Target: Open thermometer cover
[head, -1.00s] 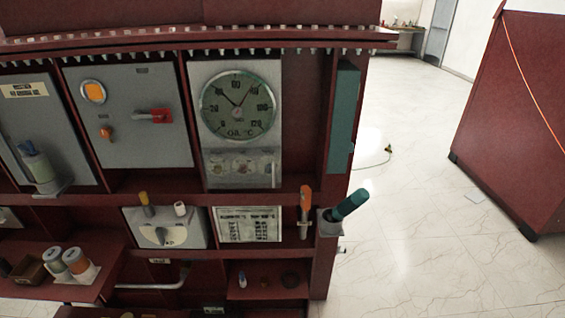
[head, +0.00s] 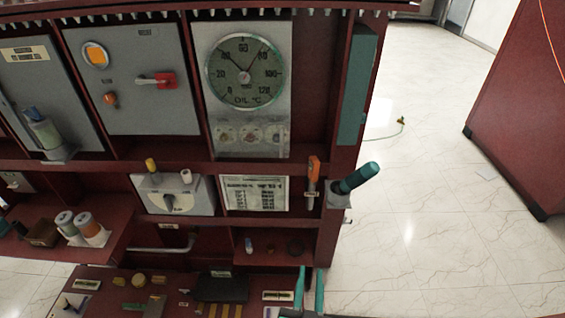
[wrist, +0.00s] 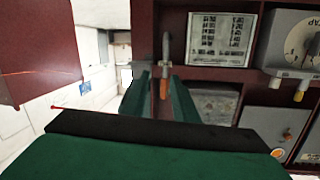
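The thermometer is a round dial marked OIL °C (head: 244,71) on a grey plate on the dark red cabinet. Below the dial, a clear cover panel (head: 250,140) lies flat over several small round dials and looks shut. In the wrist view, which is upside down, part of a grey panel (wrist: 217,104) shows behind the right finger. My gripper (head: 309,280) has two teal fingers, low at the cabinet's right side and well below the thermometer. Its fingers (wrist: 160,85) stand apart with nothing between them; an orange-handled tool (wrist: 164,88) shows beyond the gap.
The orange-handled tool also hangs on the cabinet in the head view (head: 313,171). A teal cylinder (head: 358,178) juts out at the cabinet's right edge. A grey knob box (head: 173,194) and a placard (head: 253,193) sit below the thermometer. White floor (head: 420,240) is free at right.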

